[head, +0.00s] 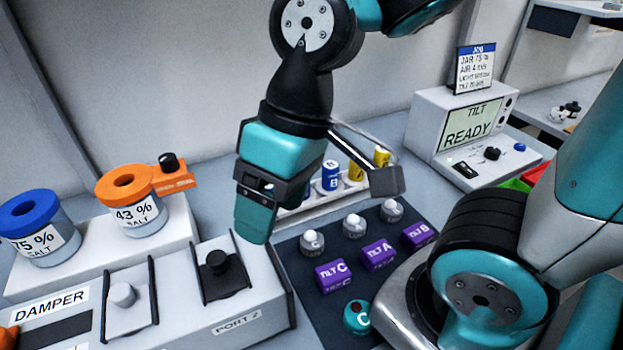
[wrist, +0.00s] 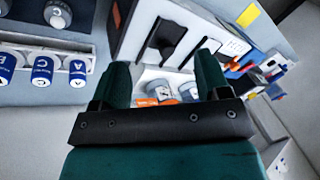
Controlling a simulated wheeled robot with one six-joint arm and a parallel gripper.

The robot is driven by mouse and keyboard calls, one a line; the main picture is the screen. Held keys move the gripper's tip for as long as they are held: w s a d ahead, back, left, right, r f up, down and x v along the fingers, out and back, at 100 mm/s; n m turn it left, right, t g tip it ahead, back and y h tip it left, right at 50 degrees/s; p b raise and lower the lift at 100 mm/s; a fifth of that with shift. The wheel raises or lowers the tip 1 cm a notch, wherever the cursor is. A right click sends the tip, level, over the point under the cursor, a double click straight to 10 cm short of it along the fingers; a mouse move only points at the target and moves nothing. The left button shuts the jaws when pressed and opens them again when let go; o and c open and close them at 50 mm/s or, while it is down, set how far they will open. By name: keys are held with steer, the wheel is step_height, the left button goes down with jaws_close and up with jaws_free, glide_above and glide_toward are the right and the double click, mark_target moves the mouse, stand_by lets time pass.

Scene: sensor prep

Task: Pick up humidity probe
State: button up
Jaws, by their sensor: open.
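No label reads humidity probe. Small blue cylinders marked with letters may be the probes. One blue cylinder (head: 330,175) marked B stands in a pale rack (head: 315,199) behind my gripper. Several blue cylinders (wrist: 42,70) show in a row at the left of the wrist view. My gripper (head: 255,222) points down above the grey port box, left of the rack. In the wrist view my gripper (wrist: 163,75) has its two teal fingers wide apart, with nothing held between them. My gripper and arm hide part of the rack in the head view.
Salt jars with a blue lid (head: 28,208) and an orange lid (head: 124,182) stand left. The port box (head: 235,311) has knobs in slots. Purple tilt blocks (head: 378,255) and grey knobs lie on a dark mat (head: 300,272). A tilt display box (head: 468,128) stands back right.

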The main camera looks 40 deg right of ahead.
steer(key=w+d+m+h+p, duration=0.45)
steer(key=w+d+m, duration=1.2)
steer(key=m, duration=0.65)
steer(key=shift+m+y, duration=0.25)
steer(key=shift+m, duration=0.15)
steer(key=f, duration=0.3)
steer(key=f+p, duration=0.1)
steer(key=f, duration=0.3)
steer(key=w+f, duration=0.1)
steer(key=f, duration=0.3)
steer(key=shift+w+f+p, duration=0.1)
steer(key=shift+p, duration=0.2)
steer(key=shift+f+p, duration=0.75)
steer(key=shift+f, duration=2.2)
steer(key=shift+c, duration=0.4)
steer(key=c, duration=1)
